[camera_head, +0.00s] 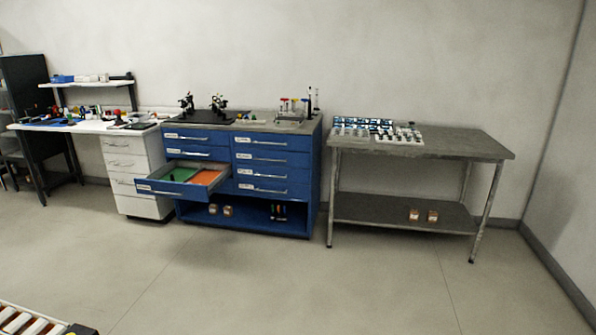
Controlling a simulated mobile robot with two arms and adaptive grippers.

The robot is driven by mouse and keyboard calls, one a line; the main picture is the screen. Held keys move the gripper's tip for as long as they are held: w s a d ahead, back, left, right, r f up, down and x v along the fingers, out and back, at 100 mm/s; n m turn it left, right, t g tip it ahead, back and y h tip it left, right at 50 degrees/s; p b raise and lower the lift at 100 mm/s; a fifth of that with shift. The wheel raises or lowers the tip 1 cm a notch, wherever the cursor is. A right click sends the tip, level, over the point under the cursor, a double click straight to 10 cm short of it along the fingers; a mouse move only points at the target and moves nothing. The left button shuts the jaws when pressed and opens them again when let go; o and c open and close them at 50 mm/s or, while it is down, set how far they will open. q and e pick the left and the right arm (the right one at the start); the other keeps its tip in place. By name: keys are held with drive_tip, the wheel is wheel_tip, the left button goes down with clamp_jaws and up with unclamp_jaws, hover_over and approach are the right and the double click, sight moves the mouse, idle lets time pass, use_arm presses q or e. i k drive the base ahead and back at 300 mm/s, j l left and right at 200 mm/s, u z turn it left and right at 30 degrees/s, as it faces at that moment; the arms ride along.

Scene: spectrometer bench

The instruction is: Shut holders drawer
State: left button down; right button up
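A blue drawer cabinet (315,185) stands against the back wall with two columns of labelled drawers. One drawer (165,188) in its left column, low down, is pulled out toward the front left. Inside the open drawer lie a green piece (182,174) and an orange piece (206,178). The label on its front is too small to read. The other drawers of the cabinet look shut. Neither of my grippers is in view.
A steel table (470,147) with trays of small items stands to the right. A white drawer unit (148,203) under a cluttered desk (95,127) stands left, close to the open drawer. The floor (300,280) in front is clear. Something with orange-brown rods (22,322) shows at bottom left.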

sight(210, 174)
drive_tip(key=i+u, duration=0.1)
drive_tip(key=i, duration=0.4)
drive_tip(key=i+l, duration=0.15)
drive_tip(key=i, duration=0.35)
drive_tip(key=i+u, duration=0.15)
drive_tip(key=i, duration=0.35)
drive_tip(key=i+l, duration=0.2)
drive_tip(key=i, duration=0.3)
drive_tip(key=u, duration=0.05)
